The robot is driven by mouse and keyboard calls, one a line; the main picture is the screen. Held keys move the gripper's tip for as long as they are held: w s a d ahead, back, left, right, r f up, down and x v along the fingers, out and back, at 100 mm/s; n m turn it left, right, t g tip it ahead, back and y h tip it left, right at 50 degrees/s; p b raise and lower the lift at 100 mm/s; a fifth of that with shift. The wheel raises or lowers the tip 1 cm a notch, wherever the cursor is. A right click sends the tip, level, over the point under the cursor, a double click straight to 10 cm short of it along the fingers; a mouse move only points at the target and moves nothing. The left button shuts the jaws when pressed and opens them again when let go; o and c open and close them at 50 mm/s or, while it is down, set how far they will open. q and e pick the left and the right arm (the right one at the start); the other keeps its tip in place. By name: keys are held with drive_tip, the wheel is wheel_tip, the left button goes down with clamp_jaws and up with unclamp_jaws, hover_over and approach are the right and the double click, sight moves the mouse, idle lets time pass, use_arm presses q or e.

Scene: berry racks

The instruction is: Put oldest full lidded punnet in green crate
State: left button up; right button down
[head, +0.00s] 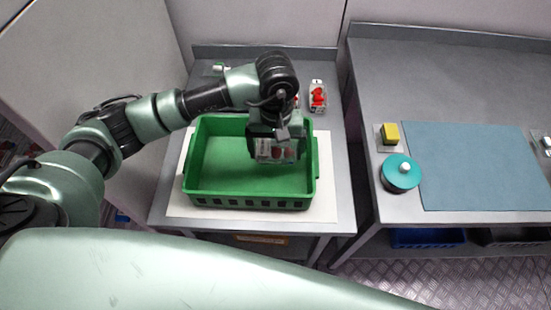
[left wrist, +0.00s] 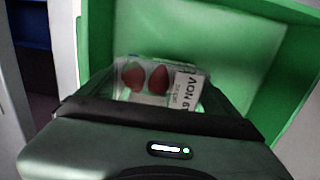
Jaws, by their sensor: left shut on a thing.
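My left gripper (head: 276,142) points down inside the outline of the green crate (head: 313,172), toward its right side. It is shut on a clear punnet (head: 270,153) with red berries. In the left wrist view the punnet (left wrist: 150,82) shows two strawberries and a white label (left wrist: 186,90) that seems to read NOV and a number, partly cut off. The crate floor, seen bare around it, is otherwise empty. I cannot tell whether the punnet touches the floor. My right gripper is out of view.
The crate sits on a white mat (head: 328,202) on a grey table. A small white-and-green item (head: 218,68) lies at the back left.

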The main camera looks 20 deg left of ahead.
sight(276, 170)
use_arm(q)
drive_tip(key=shift+f, duration=1.15)
wheel_tip(276, 170, down, 4)
drive_tip(key=shift+s+r+p, duration=0.1)
drive_tip(key=shift+r+p, duration=0.15)
drive_tip(key=shift+p, duration=0.3)
drive_tip(key=shift+f, duration=0.25)
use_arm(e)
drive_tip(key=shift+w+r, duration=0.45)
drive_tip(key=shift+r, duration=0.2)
use_arm(q)
drive_tip(key=shift+f+b, duration=0.2)
drive_tip(key=shift+b, duration=0.1)
drive_tip(key=o, duration=1.2)
drive_tip(key=shift+c, duration=0.2)
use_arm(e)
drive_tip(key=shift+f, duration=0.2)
